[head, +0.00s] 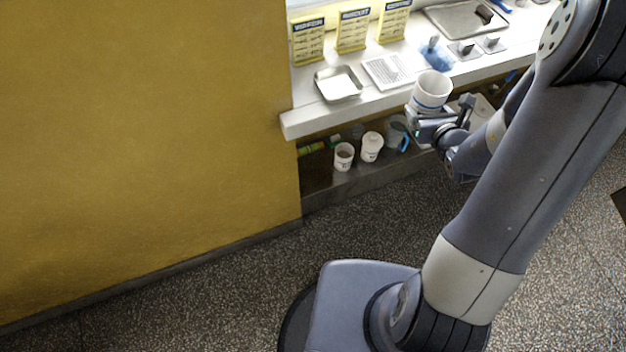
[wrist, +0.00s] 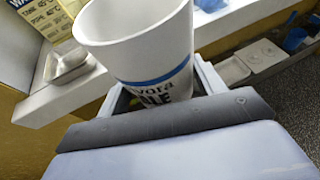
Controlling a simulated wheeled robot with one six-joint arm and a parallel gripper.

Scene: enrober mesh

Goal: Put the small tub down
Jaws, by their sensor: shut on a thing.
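The small tub (head: 432,88) is white with a blue band, and it is in my gripper (head: 436,118) in front of the counter's front edge. In the wrist view the tub (wrist: 140,45) stands roughly upright between the jaws (wrist: 160,98), its open rim up and dark lettering below the blue band. The jaws are shut on its lower part. The tub's base is hidden behind my gripper.
The white counter (head: 400,98) holds a metal tray (head: 338,84), a white mesh rack (head: 388,71), yellow signs (head: 354,30), a blue cloth (head: 436,56) and a larger tray (head: 445,18). A low shelf (head: 350,184) below holds white tubs (head: 344,156) and a jug (head: 396,132).

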